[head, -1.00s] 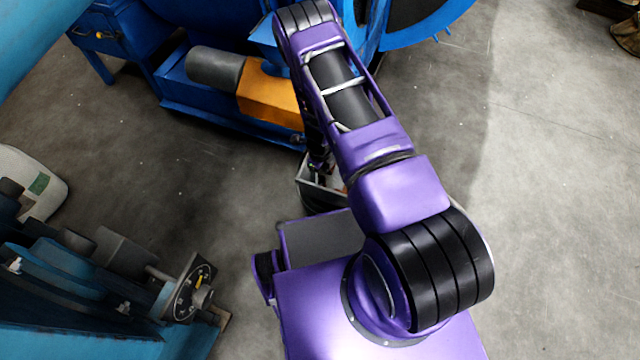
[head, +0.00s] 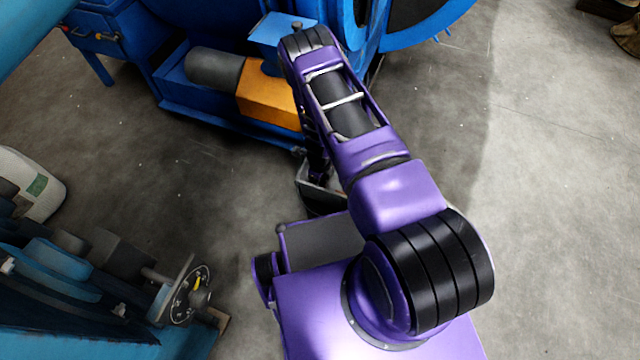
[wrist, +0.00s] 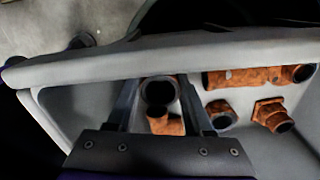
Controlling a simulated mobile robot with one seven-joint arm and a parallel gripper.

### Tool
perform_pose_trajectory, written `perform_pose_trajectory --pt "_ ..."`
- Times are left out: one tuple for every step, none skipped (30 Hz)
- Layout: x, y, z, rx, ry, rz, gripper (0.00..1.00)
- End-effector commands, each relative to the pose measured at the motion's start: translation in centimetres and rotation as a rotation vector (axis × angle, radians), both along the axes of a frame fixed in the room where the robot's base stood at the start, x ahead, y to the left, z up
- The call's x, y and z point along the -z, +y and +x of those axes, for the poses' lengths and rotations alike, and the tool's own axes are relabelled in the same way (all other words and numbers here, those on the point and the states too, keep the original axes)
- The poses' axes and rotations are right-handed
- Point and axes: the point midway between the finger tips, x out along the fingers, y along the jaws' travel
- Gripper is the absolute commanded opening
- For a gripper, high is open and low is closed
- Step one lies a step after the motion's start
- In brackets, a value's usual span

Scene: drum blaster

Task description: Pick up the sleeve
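Several copper-brown pipe fittings lie in a light grey bin (wrist: 180,57), which also shows in the head view (head: 318,198). My gripper (wrist: 160,92) reaches into the bin in the wrist view, its two dark fingers apart. A bent fitting (wrist: 166,125) with a round dark mouth shows between the fingers, with gaps at its sides; contact cannot be told. Which one is the sleeve is unclear.
A blue machine (head: 215,115) with an orange block (head: 268,94) stands just behind the bin. Another blue machine with a dial (head: 194,294) is at lower left. Grey floor on the right is open. The bin's raised rim and walls surround the fittings closely.

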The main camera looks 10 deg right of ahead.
Motion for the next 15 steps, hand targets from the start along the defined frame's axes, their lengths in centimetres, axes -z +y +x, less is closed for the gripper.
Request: perform_pose_trajectory --pt "-0.02 -0.01 0.01 0.000 0.000 0.000 0.11" --pt "-0.02 -0.01 0.01 0.000 0.000 0.000 0.05" --pt "-0.02 -0.02 0.01 0.000 0.000 0.000 0.00" --pt "-0.02 -0.01 0.01 0.000 0.000 0.000 0.00" --pt "-0.02 -0.02 0.01 0.000 0.000 0.000 0.00" --pt "-0.02 -0.02 0.01 0.000 0.000 0.000 0.00" --pt "-0.05 -0.02 0.04 0.000 -0.001 -0.001 0.00" --pt "-0.05 -0.02 0.04 0.000 -0.001 -0.001 0.00" --pt "-0.06 -0.02 0.04 0.000 -0.001 -0.001 0.00" --pt "-0.06 -0.02 0.04 0.000 -0.001 -0.001 0.00" --pt "-0.06 -0.02 0.04 0.000 -0.001 -0.001 0.00" --pt "-0.06 -0.02 0.04 0.000 -0.001 -0.001 0.00" --pt "-0.09 -0.02 0.04 0.000 -0.001 -0.001 0.00" --pt "-0.14 -0.02 0.05 0.000 -0.001 -0.001 0.00" --pt "-0.26 -0.02 0.06 0.000 -0.001 -0.001 0.00"
